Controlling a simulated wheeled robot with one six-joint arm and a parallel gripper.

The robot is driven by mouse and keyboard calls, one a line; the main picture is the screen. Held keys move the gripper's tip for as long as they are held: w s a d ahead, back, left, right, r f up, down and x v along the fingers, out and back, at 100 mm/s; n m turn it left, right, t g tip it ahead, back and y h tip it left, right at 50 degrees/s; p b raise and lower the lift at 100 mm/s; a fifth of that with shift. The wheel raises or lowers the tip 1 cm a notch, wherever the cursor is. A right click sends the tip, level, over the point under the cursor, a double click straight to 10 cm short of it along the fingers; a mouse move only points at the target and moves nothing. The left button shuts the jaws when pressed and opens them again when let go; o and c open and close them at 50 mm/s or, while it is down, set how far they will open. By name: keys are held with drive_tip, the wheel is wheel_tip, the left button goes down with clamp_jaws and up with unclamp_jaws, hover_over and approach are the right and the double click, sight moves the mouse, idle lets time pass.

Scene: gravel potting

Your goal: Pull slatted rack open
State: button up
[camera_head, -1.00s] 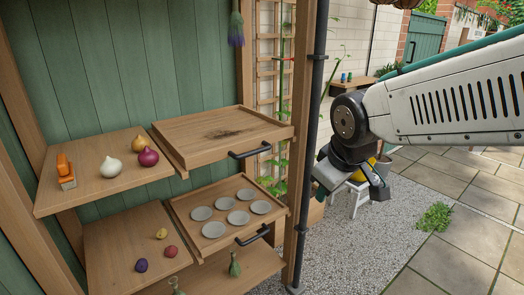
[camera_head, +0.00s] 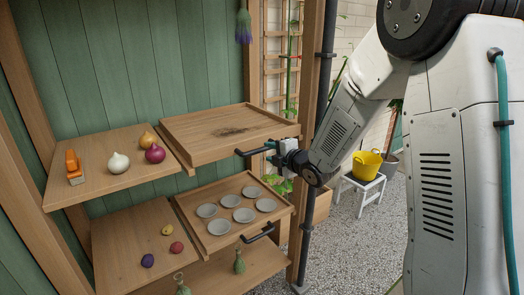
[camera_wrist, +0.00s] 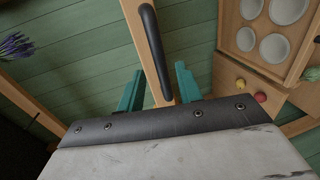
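Two wooden pull-outs with dark bar handles are in the shelf unit; I cannot make out slats on either. The upper pull-out (camera_head: 200,130) has a dark smudge on its flat top. Its black handle (camera_head: 254,152) shows in the wrist view (camera_wrist: 152,45). The lower pull-out (camera_head: 215,252) holds several round pale dishes, and its handle (camera_head: 257,233) is free. My gripper (camera_head: 272,151) is at the right end of the upper handle. In the wrist view its teal fingers (camera_wrist: 158,88) are open, one on each side of the handle, with gaps showing.
Onions and an orange-topped tool (camera_head: 74,167) lie on the upper left shelf (camera_head: 105,185). Small bulbs lie on the lower left shelf (camera_head: 125,235). A dark post (camera_head: 318,120) rises close by my wrist. A yellow bucket (camera_head: 367,165) sits on a white stool.

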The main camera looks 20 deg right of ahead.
sight(264, 150)
drive_tip(key=x, duration=0.5)
drive_tip(key=shift+w+a, duration=0.1)
drive_tip(key=shift+w, duration=0.1)
